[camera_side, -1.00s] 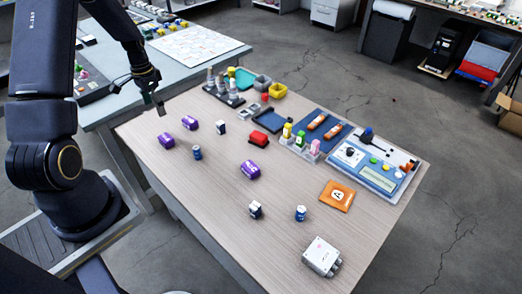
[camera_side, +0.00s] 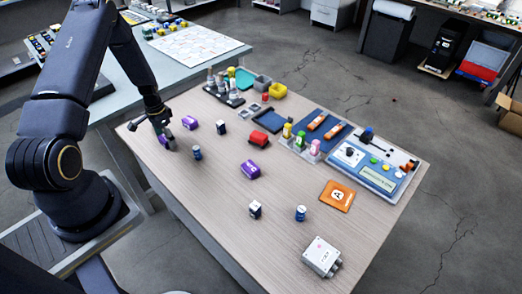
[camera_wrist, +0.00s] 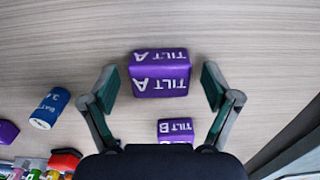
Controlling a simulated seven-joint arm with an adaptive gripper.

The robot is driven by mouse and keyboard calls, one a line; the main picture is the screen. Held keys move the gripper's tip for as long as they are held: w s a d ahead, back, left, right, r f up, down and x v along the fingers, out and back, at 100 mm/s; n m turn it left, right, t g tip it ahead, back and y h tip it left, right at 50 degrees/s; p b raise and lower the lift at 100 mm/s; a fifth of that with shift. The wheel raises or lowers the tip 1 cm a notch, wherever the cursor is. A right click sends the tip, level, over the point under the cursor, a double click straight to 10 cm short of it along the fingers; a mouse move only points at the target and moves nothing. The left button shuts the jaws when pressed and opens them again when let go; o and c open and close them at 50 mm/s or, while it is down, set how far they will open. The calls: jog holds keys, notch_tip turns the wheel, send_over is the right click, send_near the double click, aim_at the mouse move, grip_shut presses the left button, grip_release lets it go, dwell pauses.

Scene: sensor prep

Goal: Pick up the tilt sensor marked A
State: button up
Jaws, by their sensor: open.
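The tilt sensor marked A, a purple block with white "TILT A" lettering (camera_wrist: 160,75), lies on the wooden table, between my spread fingers in the wrist view. My gripper (camera_wrist: 160,88) is open and empty, with one green-padded finger on each side of the block and a gap at both sides. In the side view my gripper (camera_side: 165,141) is low at the table's left end, over that sensor, and mostly hides it. A second purple sensor, marked B (camera_wrist: 175,130), lies close by, partly hidden by my gripper body; it also shows in the side view (camera_side: 190,123).
A third purple block (camera_side: 250,170) lies mid-table. A blue battery (camera_wrist: 48,108) stands near sensor A. A red item (camera_side: 258,138), bottle rack (camera_side: 300,146) and orange packet (camera_side: 337,195) are farther right.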

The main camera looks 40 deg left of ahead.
jog(key=c, duration=1.3)
